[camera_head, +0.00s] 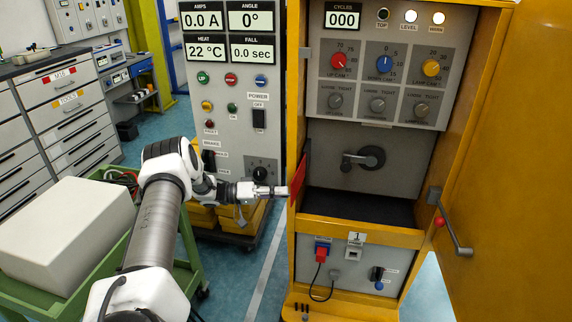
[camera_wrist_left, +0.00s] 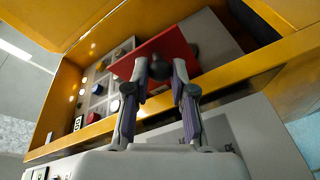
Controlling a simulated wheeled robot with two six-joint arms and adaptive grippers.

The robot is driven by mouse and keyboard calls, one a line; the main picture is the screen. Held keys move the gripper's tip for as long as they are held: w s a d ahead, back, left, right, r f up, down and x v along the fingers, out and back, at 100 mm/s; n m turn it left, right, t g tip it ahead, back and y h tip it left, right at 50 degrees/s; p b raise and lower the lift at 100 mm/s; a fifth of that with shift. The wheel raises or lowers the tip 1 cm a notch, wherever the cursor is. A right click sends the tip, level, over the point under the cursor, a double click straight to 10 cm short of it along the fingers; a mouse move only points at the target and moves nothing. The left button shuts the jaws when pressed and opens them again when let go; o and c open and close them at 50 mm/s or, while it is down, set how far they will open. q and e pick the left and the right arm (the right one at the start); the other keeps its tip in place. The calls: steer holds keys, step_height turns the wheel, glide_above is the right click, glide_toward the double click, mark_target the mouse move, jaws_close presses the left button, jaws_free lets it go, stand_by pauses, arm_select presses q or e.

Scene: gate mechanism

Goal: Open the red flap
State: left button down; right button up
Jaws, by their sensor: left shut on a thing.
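The red flap (camera_head: 299,181) stands upright at the left side of the yellow cabinet's opening. The head view shows it as a narrow slanted strip, seen nearly edge-on. In the left wrist view the red flap (camera_wrist_left: 126,67) shows as a broad tilted plate just past the fingers. My left gripper (camera_head: 287,191) comes in from the left and reaches the flap. In the left wrist view its two fingers (camera_wrist_left: 161,72) are on either side of a dark rounded piece at the flap, and it is shut on it. My right gripper is not in view.
The yellow cabinet (camera_head: 298,250) has a recess with a grey crank (camera_head: 362,159) and a dark shelf (camera_head: 360,206). Its door (camera_head: 520,150) hangs open at the right. A grey control panel (camera_head: 240,100) stands behind my arm. A green cart (camera_head: 60,295) with a white box (camera_head: 65,225) is at left.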

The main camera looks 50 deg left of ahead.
arm_select(q)
steer(key=shift+w+a+r, duration=0.1)
steer(key=shift+a+r, duration=0.1)
steer(key=shift+a, duration=0.1)
steer(key=c, duration=1.2)
jaws_free()
steer(key=shift+o, duration=1.1)
steer(key=shift+w+f, duration=0.15)
steer(key=v, duration=1.2)
steer(key=shift+f, duration=0.2)
steer(key=shift+a, duration=0.1)
